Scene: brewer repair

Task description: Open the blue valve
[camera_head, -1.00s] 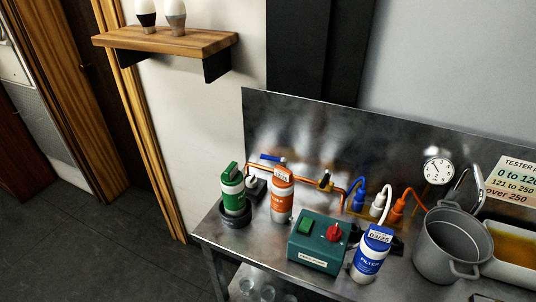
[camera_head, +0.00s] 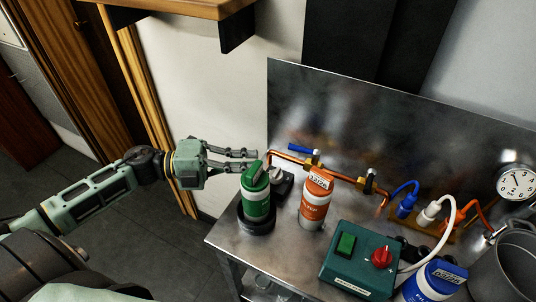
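The blue valve handle (camera_head: 300,148) is a flat blue lever on the copper pipe (camera_head: 290,157) along the steel backsplash. It points left from a brass valve body (camera_head: 316,158) and looks roughly in line with the pipe. My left gripper (camera_head: 256,159) reaches in from the left with its fingers apart and nothing between them. My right gripper is not in view.
A green bottle (camera_head: 256,195) in a dark ring and an orange filter bottle (camera_head: 316,200) stand in front of the pipe. A green control box (camera_head: 360,260) with a red knob, a blue filter bottle (camera_head: 436,282) and a pot (camera_head: 508,262) are to the right. A wooden shelf (camera_head: 190,8) hangs above.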

